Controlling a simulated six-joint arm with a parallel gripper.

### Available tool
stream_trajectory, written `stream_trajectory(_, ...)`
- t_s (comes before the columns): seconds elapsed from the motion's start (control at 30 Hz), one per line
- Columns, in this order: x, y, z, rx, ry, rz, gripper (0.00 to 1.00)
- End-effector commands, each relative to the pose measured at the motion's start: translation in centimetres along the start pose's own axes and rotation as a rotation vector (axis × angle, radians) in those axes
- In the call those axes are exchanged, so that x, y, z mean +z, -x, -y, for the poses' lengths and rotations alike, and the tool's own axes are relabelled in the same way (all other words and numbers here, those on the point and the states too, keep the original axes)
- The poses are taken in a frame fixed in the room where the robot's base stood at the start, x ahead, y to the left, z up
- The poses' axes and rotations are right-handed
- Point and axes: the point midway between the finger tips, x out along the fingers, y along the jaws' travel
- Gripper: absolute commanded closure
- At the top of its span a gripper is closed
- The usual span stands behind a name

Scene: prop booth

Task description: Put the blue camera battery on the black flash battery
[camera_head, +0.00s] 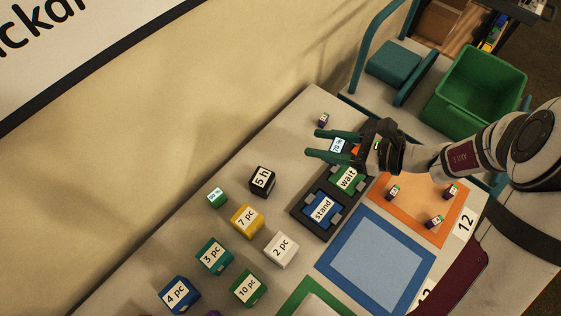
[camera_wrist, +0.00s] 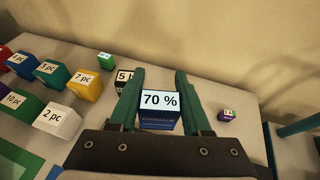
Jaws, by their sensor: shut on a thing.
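The blue camera battery (camera_wrist: 160,122), a blue block with a white "70 %" label, sits between the green fingers of my gripper (camera_wrist: 159,105). My gripper (camera_head: 332,146) is shut on it. In the head view the battery's label (camera_head: 338,146) shows between the fingers, above or beside the far end of a dark rack; its exact height is hard to tell. The black flash battery (camera_head: 262,180), labelled "5 h", stands on the table to the left of my gripper, apart from it. In the wrist view the black battery (camera_wrist: 122,75) is partly hidden behind the left finger.
The dark rack (camera_head: 299,212) has "stand" and "wait" compartments. A small green "80 %" block (camera_head: 216,197) and a yellow block (camera_head: 246,220) stand near the black battery. A small purple block (camera_head: 323,120) is beyond my gripper. The wall (camera_head: 220,100) borders the table.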

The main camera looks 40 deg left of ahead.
Motion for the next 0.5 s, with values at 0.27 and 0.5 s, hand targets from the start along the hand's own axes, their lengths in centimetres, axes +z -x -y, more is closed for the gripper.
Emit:
stream_trajectory(0.27, 3.0, -4.2, -4.8, 0.144, 0.051, -0.004, 1.0)
stream_trajectory(0.5, 1.5, -12.1, -7.1, 0.141, 0.051, -0.005, 1.0)
